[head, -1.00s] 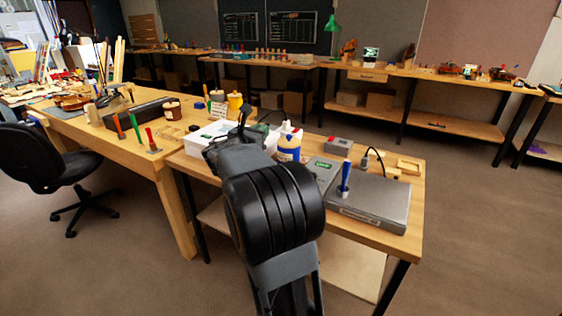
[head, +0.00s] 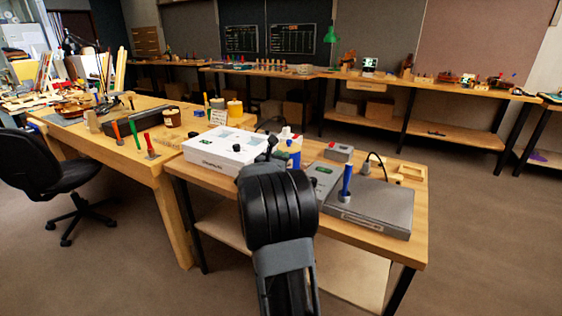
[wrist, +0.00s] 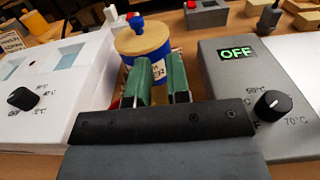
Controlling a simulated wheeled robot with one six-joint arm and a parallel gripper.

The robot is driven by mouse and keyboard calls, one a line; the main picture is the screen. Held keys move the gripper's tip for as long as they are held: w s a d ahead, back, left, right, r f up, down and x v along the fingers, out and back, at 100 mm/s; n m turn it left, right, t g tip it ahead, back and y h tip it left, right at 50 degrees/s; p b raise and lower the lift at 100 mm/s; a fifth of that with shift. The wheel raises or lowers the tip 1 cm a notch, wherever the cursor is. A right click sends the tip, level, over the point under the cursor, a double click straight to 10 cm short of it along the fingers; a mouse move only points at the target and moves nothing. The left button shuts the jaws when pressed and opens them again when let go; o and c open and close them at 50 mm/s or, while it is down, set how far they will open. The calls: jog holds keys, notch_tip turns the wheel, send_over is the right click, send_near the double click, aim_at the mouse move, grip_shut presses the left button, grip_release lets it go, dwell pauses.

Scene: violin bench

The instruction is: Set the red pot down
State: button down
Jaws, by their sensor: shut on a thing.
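No clearly red pot shows in my gripper. A blue pot (wrist: 165,61) with a pale label and a round wooden lid (wrist: 142,39) is at my fingertips in the wrist view. My gripper (wrist: 161,84) has green-padded fingers, one on each side of the label, shut on this pot. The pot also shows in the head view (head: 294,156), just beyond my arm, between a white box and a grey box. It looks upright. Its base is hidden, so I cannot tell whether it touches the bench. A brownish-red jar (head: 172,118) stands on the left bench.
A white box with a dial (head: 222,150) is close on the left. A grey box reading OFF (wrist: 237,54) is close on the right. A flat grey unit (head: 368,208) holds an upright blue-handled tool (head: 347,180). A yellow pot (head: 235,108) stands farther back.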

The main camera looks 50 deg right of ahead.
jog(key=shift+f, duration=0.25)
jog(key=shift+f, duration=0.1)
jog(key=c, duration=1.1)
grip_release()
